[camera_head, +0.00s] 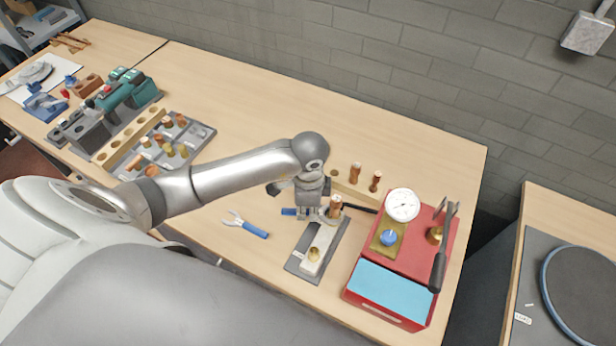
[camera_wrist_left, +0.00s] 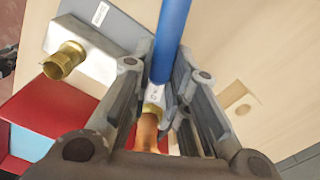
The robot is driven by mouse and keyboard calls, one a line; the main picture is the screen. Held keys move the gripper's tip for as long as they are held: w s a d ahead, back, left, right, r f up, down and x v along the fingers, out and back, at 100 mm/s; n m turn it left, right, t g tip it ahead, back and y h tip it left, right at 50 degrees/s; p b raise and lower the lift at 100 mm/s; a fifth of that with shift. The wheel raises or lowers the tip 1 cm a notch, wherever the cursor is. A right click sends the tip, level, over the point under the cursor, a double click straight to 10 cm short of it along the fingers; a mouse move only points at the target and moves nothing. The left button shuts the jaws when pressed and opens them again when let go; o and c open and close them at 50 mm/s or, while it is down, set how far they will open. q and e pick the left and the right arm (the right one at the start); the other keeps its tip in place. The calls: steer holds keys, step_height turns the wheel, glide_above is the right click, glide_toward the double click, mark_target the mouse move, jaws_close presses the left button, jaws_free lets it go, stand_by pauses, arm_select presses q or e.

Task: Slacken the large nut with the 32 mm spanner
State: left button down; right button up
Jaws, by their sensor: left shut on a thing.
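My left gripper (camera_head: 314,212) is shut on a blue-handled spanner (camera_wrist_left: 170,38). The spanner's blue handle (camera_head: 288,211) sticks out to the left of the gripper in the head view. In the left wrist view the fingers (camera_wrist_left: 160,88) stand on both sides of its steel part. A brass nut (camera_wrist_left: 152,107) with a copper pipe (camera_wrist_left: 148,130) is right by the steel end; I cannot tell whether the jaws fit around it. The copper pipe (camera_head: 335,203) stands upright at the fixture. A second brass fitting (camera_head: 314,254) sits on the fixture's pale block. My right gripper is out of view.
Another blue-handled spanner (camera_head: 252,230) lies on the table. A red box (camera_head: 415,250) with a dial gauge (camera_head: 403,205) stands to the right. A wooden rack (camera_head: 348,185) with copper pieces is behind. Tool trays (camera_head: 195,135) are at the left; the back middle table is clear.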

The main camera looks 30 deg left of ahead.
mark_target(288, 210)
arm_select(q)
steer(key=shift+a, duration=0.1)
steer(key=shift+s+a, duration=0.4)
steer(key=shift+a, duration=0.25)
steer(key=shift+s+a, duration=0.35)
steer(key=shift+a, duration=0.35)
steer(key=shift+s+a, duration=0.4)
steer(key=shift+a, duration=0.25)
steer(key=shift+r, duration=0.1)
step_height(288, 210, up, 11)
steer(key=shift+r, duration=0.15)
stand_by(0.8)
